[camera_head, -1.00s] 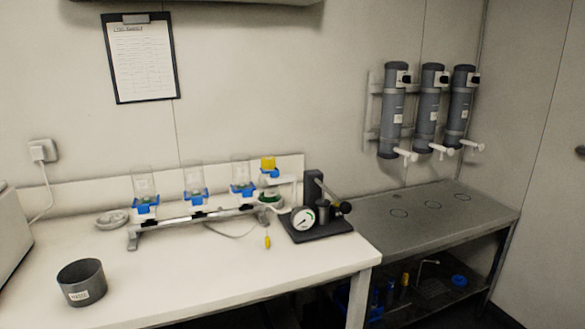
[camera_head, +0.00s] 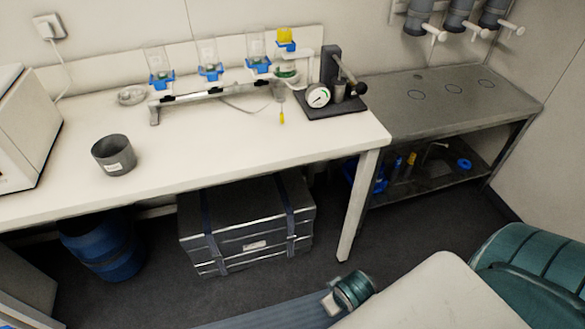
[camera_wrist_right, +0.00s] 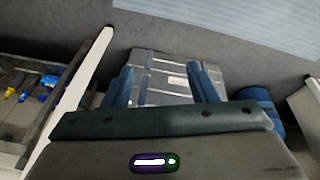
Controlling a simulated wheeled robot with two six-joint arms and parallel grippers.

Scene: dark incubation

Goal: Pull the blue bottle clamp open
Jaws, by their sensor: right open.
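Several blue clamps show in the head view: three hold clear cups along the rail, on the left (camera_head: 161,81), in the middle (camera_head: 210,73) and on the right (camera_head: 259,66). A further blue clamp (camera_head: 286,47) sits under a yellow-topped bottle (camera_head: 285,35) at the rail's right end. I cannot tell which is the bottle clamp named in the task. My right gripper (camera_wrist_right: 162,66) is open and empty in the right wrist view, pointing toward the floor and the grey case. It is far from the clamps. My left gripper is not in view.
A gauge stand (camera_head: 330,95) is right of the rail. A dark cup (camera_head: 114,155) stands on the white bench (camera_head: 220,145), whose front is mostly clear. A grey case (camera_head: 245,230) and blue barrel (camera_head: 103,250) are under it. A metal side table (camera_head: 440,100) adjoins.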

